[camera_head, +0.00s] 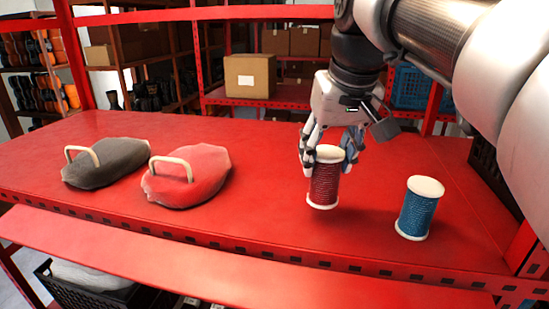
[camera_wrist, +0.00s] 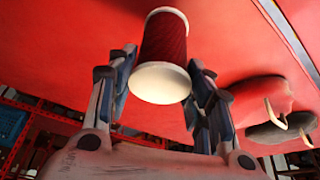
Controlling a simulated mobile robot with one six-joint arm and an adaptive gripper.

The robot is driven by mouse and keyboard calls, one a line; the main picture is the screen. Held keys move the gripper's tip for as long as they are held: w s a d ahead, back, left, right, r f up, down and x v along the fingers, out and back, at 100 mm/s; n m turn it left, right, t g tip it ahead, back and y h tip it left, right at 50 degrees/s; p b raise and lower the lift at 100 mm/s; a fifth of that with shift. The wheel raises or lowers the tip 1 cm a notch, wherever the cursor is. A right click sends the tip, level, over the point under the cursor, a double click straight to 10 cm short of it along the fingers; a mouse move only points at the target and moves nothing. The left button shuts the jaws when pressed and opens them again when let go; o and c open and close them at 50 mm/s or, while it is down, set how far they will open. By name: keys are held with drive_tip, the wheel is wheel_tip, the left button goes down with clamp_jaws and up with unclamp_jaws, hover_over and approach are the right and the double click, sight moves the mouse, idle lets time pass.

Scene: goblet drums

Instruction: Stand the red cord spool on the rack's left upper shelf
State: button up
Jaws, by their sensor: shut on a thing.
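The red cord spool (camera_head: 323,184), dark red thread with white end discs, is upright with a slight lean over the right half of the red surface. My gripper (camera_head: 328,156) reaches down from above and is shut around its upper part. I cannot tell whether its base touches the surface. In the wrist view the red spool (camera_wrist: 164,40) sits between the two fingers of my gripper (camera_wrist: 161,72), its white end disc facing the camera. A red-framed rack shelf (camera_head: 285,101) is behind; which part is the left upper shelf is unclear.
A blue cord spool (camera_head: 417,209) stands to the right of the red one. A red bag (camera_head: 187,176) and a dark grey bag (camera_head: 105,161) lie at left. A cardboard box (camera_head: 249,76) sits on the back shelf. The surface between the red bag and the spool is clear.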

sight(326, 175)
drive_tip(key=f+b, duration=0.3)
drive_tip(key=shift+s+f, duration=0.2)
drive_tip(key=shift+s, duration=0.2)
drive_tip(key=shift+f+b, duration=0.25)
drive_tip(key=shift+b, duration=0.1)
drive_tip(key=shift+w+r, duration=0.1)
drive_tip(key=shift+w, duration=0.15)
drive_tip(key=shift+s+f, duration=0.2)
drive_tip(key=shift+s, duration=0.05)
drive_tip(key=o, duration=1.1)
drive_tip(key=shift+w, duration=0.15)
drive_tip(key=shift+r, duration=0.1)
